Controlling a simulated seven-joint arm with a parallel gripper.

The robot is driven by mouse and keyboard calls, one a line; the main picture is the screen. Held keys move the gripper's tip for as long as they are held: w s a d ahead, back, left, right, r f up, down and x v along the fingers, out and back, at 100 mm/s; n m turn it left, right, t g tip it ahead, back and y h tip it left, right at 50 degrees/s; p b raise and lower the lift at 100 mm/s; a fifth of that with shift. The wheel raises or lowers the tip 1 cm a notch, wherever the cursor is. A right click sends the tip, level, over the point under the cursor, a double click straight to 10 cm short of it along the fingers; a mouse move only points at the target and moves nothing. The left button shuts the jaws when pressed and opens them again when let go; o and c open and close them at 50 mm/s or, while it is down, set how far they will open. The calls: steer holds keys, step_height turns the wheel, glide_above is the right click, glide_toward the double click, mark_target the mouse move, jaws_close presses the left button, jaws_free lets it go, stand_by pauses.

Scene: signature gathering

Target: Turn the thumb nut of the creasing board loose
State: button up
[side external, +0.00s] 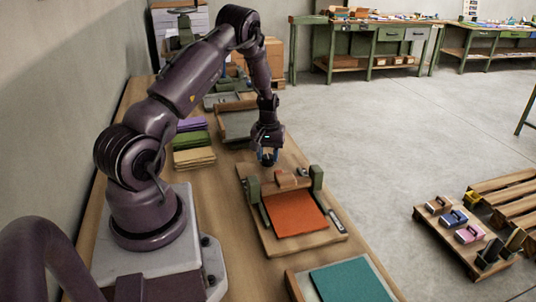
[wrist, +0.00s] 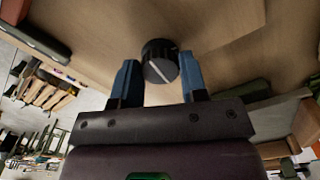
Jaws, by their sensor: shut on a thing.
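The thumb nut (wrist: 160,54) is a round black knob with a white line across its face, seen in the wrist view. My gripper (wrist: 159,74) has one blue finger on each side of it and is shut on it. The white line runs slantwise. In the side view my gripper (side external: 268,158) points down at the back edge of the wooden creasing board (side external: 330,238). The nut cannot be made out in the side view.
A second board with a teal sheet (side external: 350,283) lies nearer the camera. Stacks of coloured paper (side external: 194,157) and another grey board (side external: 237,123) lie behind. A rack of stamps (side external: 470,235) stands right, beyond bare floor.

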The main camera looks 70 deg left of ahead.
mark_target(268, 156)
steer(key=shift+n, duration=0.6)
steer(key=o, duration=0.9)
steer(key=shift+r, duration=0.1)
step_height(268, 156, up, 13)
steer(key=shift+f, duration=0.1)
stand_by(0.3)
